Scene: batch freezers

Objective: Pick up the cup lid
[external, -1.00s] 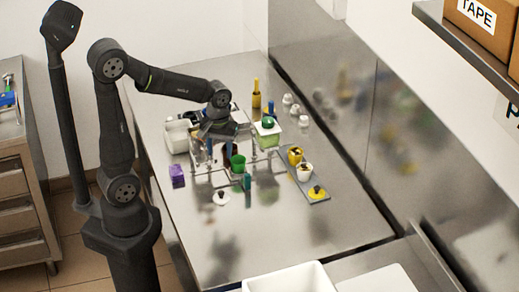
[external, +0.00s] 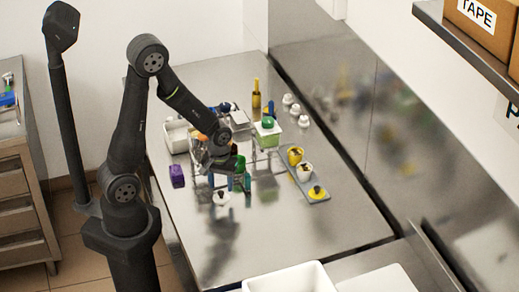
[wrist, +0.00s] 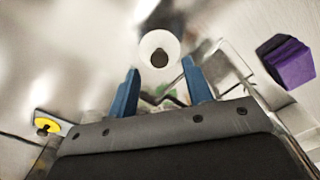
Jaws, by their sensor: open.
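The cup lid (external: 221,198) is a white disc with a dark knob, lying flat on the steel table in front of the rack. In the wrist view the cup lid (wrist: 151,40) shows just beyond the fingertips, roughly centred between them. My gripper (external: 229,183) is above and close to the lid, pointing down. In the wrist view my gripper (wrist: 160,78) has its two blue fingers apart with no object held. Whether the fingertips are level with the lid I cannot tell.
A wire rack (wrist: 235,65) stands close to the lid. A purple block (external: 177,176) is to the left. A grey tray (external: 305,187) with yellow and white cups and a yellow lid (external: 318,193) lies to the right. The table front is clear.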

